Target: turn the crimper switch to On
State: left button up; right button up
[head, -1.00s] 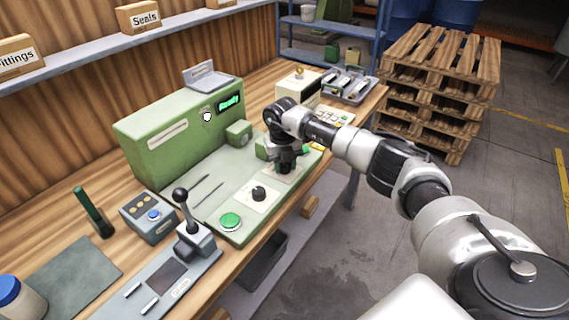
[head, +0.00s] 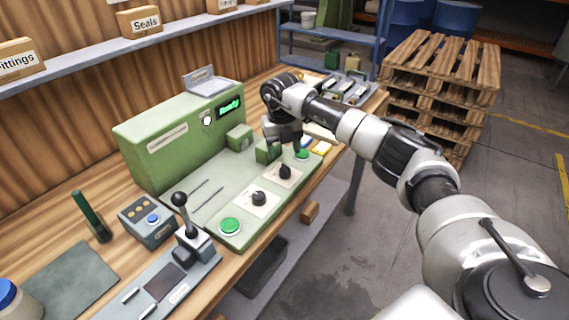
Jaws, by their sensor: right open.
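The green crimper machine (head: 165,150) stands on the wooden bench, its small screen (head: 230,106) lit with green text that looks like "Ready". On its flat bed, a black rotary switch (head: 285,171) sits on a pale plate, its handle pointing roughly away from me; the label is too small to read. A second black knob (head: 258,198) sits on another pale plate nearer me. My right gripper (head: 284,143) is open and empty, above and behind the farther switch, apart from it. My left gripper is out of view.
Green buttons (head: 230,226) lie at the bed's near end and beyond the switch (head: 302,154). A lever unit (head: 190,238) and a small control box (head: 150,218) stand at the near left. A parts tray (head: 345,88) and stacked pallets (head: 440,80) are farther back.

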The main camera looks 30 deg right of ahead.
aim_at(283, 170)
notch_tip(283, 170, up, 4)
jog(key=shift+f, duration=0.25)
dwell(0.5)
